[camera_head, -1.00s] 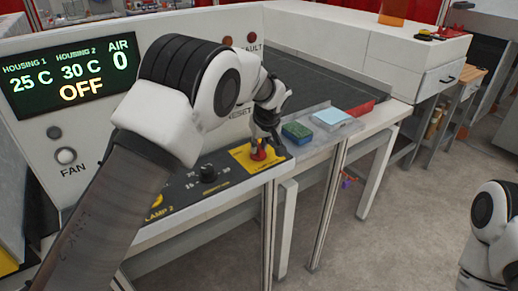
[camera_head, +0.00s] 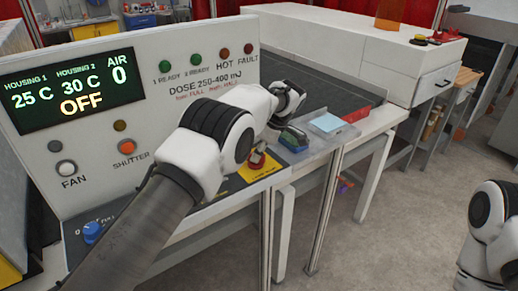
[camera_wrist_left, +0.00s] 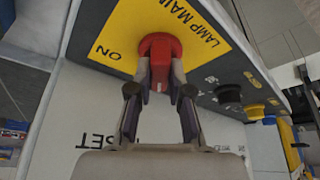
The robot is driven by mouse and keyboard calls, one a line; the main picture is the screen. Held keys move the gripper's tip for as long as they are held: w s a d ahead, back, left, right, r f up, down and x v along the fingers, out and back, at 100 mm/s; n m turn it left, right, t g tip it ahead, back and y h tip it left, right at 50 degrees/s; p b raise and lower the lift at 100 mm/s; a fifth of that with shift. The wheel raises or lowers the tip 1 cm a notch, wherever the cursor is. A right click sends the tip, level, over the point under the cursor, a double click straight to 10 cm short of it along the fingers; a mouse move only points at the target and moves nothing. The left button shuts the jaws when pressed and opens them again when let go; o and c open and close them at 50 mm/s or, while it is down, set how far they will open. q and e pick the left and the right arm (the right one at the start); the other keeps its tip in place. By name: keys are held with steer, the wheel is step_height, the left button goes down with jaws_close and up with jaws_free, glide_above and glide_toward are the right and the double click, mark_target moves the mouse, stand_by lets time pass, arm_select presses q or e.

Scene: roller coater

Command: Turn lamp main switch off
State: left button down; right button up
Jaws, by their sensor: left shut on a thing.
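The lamp main switch is a red rotary knob (camera_wrist_left: 161,46) on a yellow plate (camera_wrist_left: 125,30) marked "LAMP MAIN", with "ON" beside it. In the head view the red knob (camera_head: 256,160) sits at the right end of the control panel, partly hidden. My left gripper (camera_wrist_left: 160,82) is shut on the knob, one finger on each side. In the head view the left gripper (camera_head: 262,149) is small and mostly hidden by my arm. A display (camera_head: 72,84) reads "OFF" and "AIR 0". My right arm shows at the right edge, but its gripper is out of view.
A blue knob (camera_head: 92,232) is at the panel's left end. The upright panel carries the fan (camera_head: 67,168) and shutter (camera_head: 126,147) buttons and several lamps. A green-and-blue block (camera_head: 293,138) and a light-blue pad (camera_head: 326,123) lie right of the switch. The floor at right is clear.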

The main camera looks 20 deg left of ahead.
arm_select(q)
steer(key=shift+a+f+n+p, duration=0.1)
steer(key=shift+n+p, duration=0.2)
steer(key=shift+n, duration=0.2)
steer(key=shift+g, duration=0.3)
steer(key=shift+f+n, duration=0.2)
steer(key=shift+n, duration=0.1)
steer(key=c, duration=1.4)
jaws_free()
steer(key=o, duration=0.3)
steer(key=shift+a, duration=0.35)
steer(key=shift+d+r, duration=0.15)
steer(key=shift+r, duration=0.25)
step_height(320, 180, up, 9)
steer(key=shift+r, duration=0.1)
